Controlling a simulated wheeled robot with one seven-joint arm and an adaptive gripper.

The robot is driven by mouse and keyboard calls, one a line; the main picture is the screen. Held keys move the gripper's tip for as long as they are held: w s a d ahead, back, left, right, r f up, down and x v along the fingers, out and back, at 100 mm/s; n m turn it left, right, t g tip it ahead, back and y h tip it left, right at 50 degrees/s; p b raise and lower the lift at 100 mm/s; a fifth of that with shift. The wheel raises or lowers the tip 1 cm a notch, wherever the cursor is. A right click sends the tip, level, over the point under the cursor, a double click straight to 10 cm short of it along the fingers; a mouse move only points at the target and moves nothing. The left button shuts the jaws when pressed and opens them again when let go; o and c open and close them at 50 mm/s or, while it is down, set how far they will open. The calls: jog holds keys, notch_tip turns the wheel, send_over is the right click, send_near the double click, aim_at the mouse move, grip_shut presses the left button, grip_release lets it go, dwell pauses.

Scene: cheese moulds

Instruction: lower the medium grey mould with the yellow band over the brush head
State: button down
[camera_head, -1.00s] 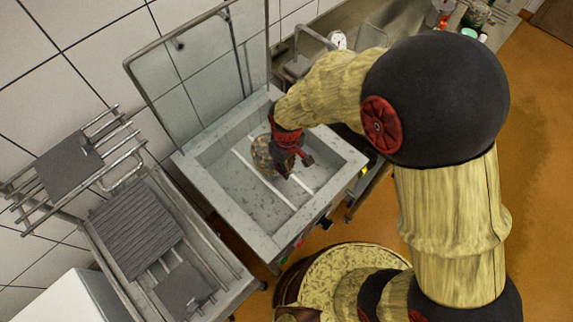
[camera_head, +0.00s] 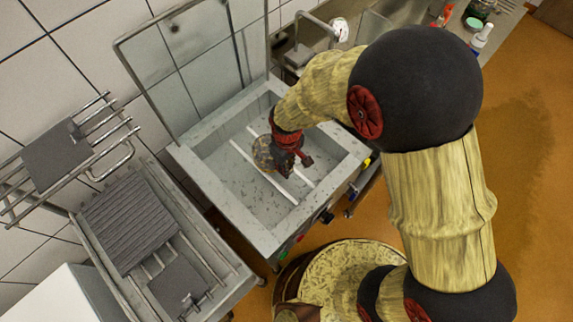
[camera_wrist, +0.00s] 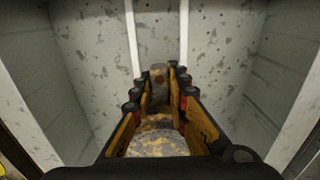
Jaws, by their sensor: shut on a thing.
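My gripper (camera_head: 292,158) is inside the open steel basin (camera_head: 235,210), pointing down. In the wrist view its fingers (camera_wrist: 160,82) are closed around a mottled grey-brown rounded thing (camera_wrist: 158,142), which looks like the mould. This mould (camera_head: 262,153) also shows in the head view, beside the fingers and over the two white rails. Its yellow band cannot be made out. No brush head can be made out; the mould and gripper hide what is directly below. I cannot tell whether the mould touches anything beneath it.
The basin's walls surround the gripper, and its raised clear lid (camera_head: 190,65) stands behind. A rack with dark ribbed plates (camera_head: 130,228) is at the left. A tap (camera_head: 310,25) and bottles (camera_head: 482,38) are at the back right. Basin floor is bare around the mould.

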jog(key=shift+f+b, duration=1.05)
jog(key=shift+f, duration=0.85)
jog(key=c, duration=1.7)
grip_release()
jog(key=shift+o, duration=0.2)
notch_tip(320, 180, up, 12)
jog(key=shift+f, duration=0.1)
